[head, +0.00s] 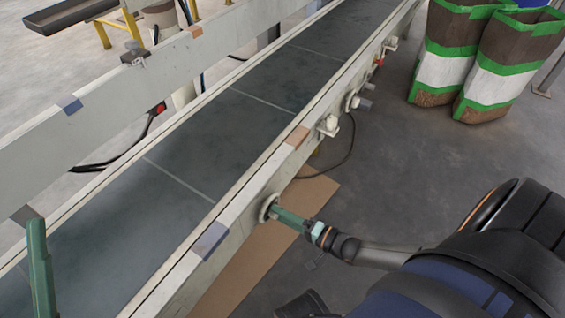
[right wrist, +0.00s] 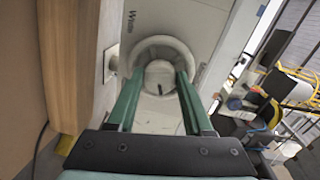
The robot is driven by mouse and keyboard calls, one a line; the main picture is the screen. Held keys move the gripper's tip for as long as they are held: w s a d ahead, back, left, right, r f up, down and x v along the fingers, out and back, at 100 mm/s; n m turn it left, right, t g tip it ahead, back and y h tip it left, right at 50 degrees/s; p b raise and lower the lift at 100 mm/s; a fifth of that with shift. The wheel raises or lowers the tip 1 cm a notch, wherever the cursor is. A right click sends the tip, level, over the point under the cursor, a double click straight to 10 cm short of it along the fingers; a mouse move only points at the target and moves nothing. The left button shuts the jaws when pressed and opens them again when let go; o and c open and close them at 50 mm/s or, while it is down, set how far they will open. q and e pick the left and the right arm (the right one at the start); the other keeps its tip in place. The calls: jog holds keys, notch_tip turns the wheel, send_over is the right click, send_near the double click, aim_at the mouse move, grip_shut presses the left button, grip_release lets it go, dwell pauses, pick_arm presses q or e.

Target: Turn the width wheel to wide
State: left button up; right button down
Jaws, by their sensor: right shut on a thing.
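The width wheel (head: 265,204) is a pale round handwheel on the near side rail of the conveyor. In the right wrist view its light grey rim (right wrist: 163,44) faces me, with a small dark mark low on its round middle. A short dark label starting with "Wi" is printed on the panel beside it. My right gripper (head: 277,212) reaches the wheel from the right and is shut on it; its green fingers (right wrist: 160,80) lie on either side of the wheel's middle. One green finger of my left gripper (head: 40,265) shows at the lower left, away from the wheel.
The conveyor belt (head: 195,145) runs diagonally, with blue and orange marks on its rails. More knobs and fittings (head: 328,125) sit farther along the near rail. Brown cardboard (head: 255,262) lies on the floor below. Filled bags (head: 445,60) stand at the upper right, with clear floor before them.

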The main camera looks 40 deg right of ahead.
jog(key=m+b, duration=0.1)
jog(key=m, duration=0.8)
jog(key=m+t+y+b, duration=0.1)
jog(key=m, duration=0.9)
jog(key=m+b, duration=0.1)
jog(key=m, duration=0.8)
jog(key=shift+w+d+f, duration=0.1)
jog(key=shift+d+f, duration=0.05)
jog(key=shift+d, duration=0.1)
dwell(1.1)
dwell(0.6)
jog(key=shift+c, duration=1.5)
grip_release()
jog(key=shift+d, duration=0.1)
jog(key=p+v, duration=0.1)
jog(key=v, duration=1.1)
jog(key=shift+f, duration=0.25)
